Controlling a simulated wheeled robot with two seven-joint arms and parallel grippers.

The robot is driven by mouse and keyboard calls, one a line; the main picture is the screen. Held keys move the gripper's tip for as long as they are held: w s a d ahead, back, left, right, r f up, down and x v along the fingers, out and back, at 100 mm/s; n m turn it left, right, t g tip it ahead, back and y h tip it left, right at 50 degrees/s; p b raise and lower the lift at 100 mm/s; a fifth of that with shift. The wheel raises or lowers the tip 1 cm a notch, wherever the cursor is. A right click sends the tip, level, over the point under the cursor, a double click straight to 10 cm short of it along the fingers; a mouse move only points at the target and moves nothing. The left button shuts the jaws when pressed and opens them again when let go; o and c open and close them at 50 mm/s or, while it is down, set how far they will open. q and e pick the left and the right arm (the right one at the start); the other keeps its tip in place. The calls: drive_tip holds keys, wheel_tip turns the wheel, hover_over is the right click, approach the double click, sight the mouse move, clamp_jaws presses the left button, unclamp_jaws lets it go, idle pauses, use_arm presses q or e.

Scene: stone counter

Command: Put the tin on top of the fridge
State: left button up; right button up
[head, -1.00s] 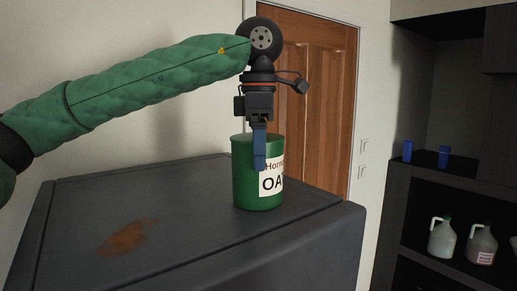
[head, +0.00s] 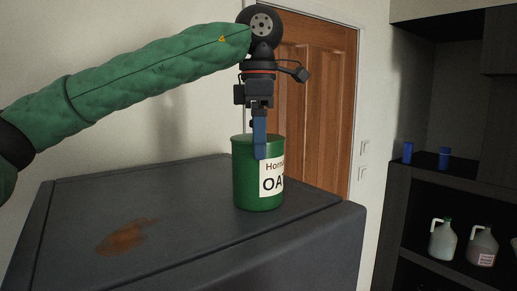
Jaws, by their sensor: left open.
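The green tin (head: 244,182), with a white label reading "OA", stands upright on the dark grey top of the fridge (head: 195,210), near its right edge. My left gripper (head: 260,150) points straight down at the tin's rim. The gripper is open; the other finger is hidden from this side. My right gripper is not in view.
A rusty brown stain (head: 128,238) marks the fridge top at the left, which is otherwise clear. A wooden door (head: 310,90) stands behind. Dark shelves (head: 432,180) at the right hold blue cups (head: 444,157) and jugs (head: 442,240).

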use_arm(q)
drive_tip(key=shift+s+r, duration=0.1)
drive_tip(key=shift+r, duration=0.6)
wheel_tip(320, 180, up, 7)
drive_tip(key=shift+f+b, duration=0.1)
drive_tip(key=shift+b, duration=0.95)
drive_tip(key=shift+r, duration=1)
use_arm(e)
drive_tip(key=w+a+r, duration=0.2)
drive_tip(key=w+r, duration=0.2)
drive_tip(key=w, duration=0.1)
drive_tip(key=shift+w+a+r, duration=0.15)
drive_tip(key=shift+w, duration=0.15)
